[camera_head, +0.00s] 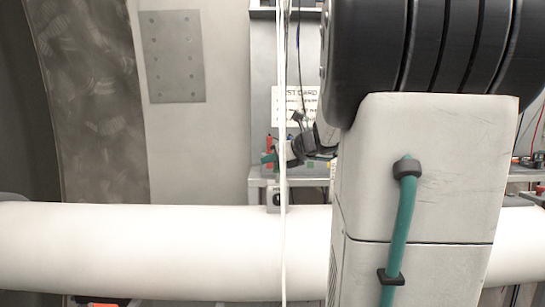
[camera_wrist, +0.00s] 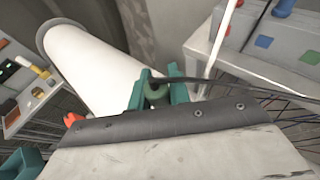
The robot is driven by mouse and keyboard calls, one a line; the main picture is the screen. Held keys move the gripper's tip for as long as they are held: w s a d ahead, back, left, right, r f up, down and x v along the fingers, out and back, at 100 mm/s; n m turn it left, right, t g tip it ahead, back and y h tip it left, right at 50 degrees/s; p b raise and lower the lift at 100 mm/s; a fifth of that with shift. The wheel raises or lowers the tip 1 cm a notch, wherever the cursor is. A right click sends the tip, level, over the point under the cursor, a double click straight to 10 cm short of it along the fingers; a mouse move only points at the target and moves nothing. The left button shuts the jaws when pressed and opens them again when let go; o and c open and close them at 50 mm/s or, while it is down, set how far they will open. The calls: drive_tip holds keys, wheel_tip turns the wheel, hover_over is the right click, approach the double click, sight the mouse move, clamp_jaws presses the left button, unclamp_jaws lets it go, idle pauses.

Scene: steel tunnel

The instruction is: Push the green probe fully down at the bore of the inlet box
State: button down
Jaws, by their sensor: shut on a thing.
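A black cable runs off to the right from there. In the head view my gripper (camera_head: 268,158) is small, in front of the bench and left of my large arm link; the probe cannot be made out there. Grey boxes (camera_wrist: 283,35) with coloured square marks stand on a bench at the upper right of the wrist view. I cannot tell which is the inlet box, and no bore shows.
A thick white pipe (camera_head: 130,252) crosses the head view in front of the bench (camera_head: 258,182); it also shows in the wrist view (camera_wrist: 90,62). A thin white cable (camera_head: 282,110) hangs upright near my gripper. Another bench (camera_wrist: 38,103) with small items stands at the wrist view's left.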

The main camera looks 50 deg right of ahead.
drive_tip(key=shift+f, duration=0.95)
drive_tip(key=c, duration=1.2)
unclamp_jaws()
drive_tip(key=shift+c, duration=0.2)
drive_tip(key=shift+s, duration=0.1)
drive_tip(key=v, duration=0.7)
drive_tip(key=shift+s, duration=0.3)
drive_tip(key=shift+r, duration=0.15)
